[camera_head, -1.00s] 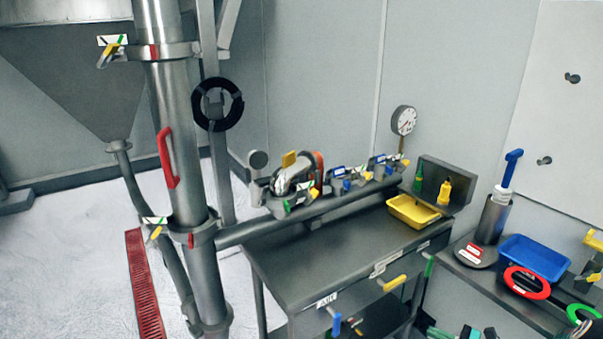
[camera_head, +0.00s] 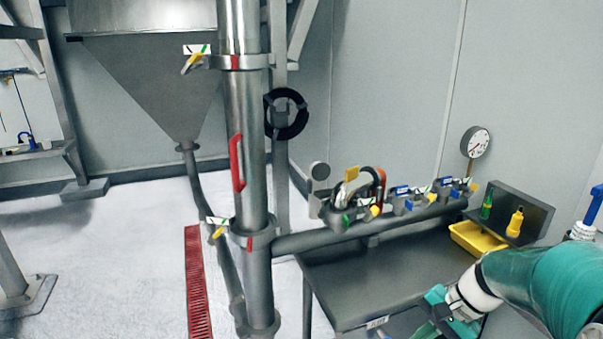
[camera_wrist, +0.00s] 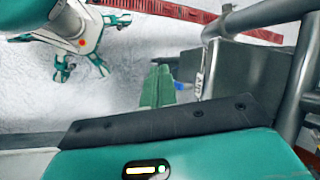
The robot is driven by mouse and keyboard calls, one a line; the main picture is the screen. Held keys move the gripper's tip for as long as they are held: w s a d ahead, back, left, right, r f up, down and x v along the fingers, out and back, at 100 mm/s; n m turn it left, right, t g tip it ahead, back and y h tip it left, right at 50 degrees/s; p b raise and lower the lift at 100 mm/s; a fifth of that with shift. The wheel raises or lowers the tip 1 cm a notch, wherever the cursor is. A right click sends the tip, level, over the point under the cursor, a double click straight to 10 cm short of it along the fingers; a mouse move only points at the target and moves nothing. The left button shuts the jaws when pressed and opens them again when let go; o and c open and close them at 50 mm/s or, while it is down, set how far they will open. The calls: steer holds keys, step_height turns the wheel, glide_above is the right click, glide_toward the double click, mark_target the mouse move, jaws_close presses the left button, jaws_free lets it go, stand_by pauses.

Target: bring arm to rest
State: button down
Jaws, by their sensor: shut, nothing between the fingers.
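My gripper (camera_wrist: 157,88) shows in the wrist view as two green fingers close together, shut and empty. It is over the pale floor, beside the dark table (camera_wrist: 240,72). In the head view my teal arm (camera_head: 548,285) reaches in from the lower right, in front of the table (camera_head: 365,285). Its wrist end is low at the bottom edge, and the fingertips cannot be made out there. In the wrist view, part of my own white and teal legs shows at the upper left.
A steel pipe (camera_head: 243,150) with a red handle (camera_head: 236,163) stands left of the table. A yellow tray (camera_head: 477,238) and a gauge (camera_head: 475,142) are at the table's right. A red floor grate (camera_head: 197,290) lies left of the pipe. The left floor is mostly clear.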

steer(key=s+a+r+n+t+h, duration=0.4)
steer(key=s+a+r+n+h, duration=0.2)
steer(key=s, duration=0.6)
step_height(320, 180, up, 5)
steer(key=a+n, duration=0.2)
steer(key=n, duration=0.1)
steer(key=shift+s+a+f+n+t, duration=0.15)
steer(key=shift+a+f+n+t, duration=0.1)
steer(key=shift+n+t, duration=0.15)
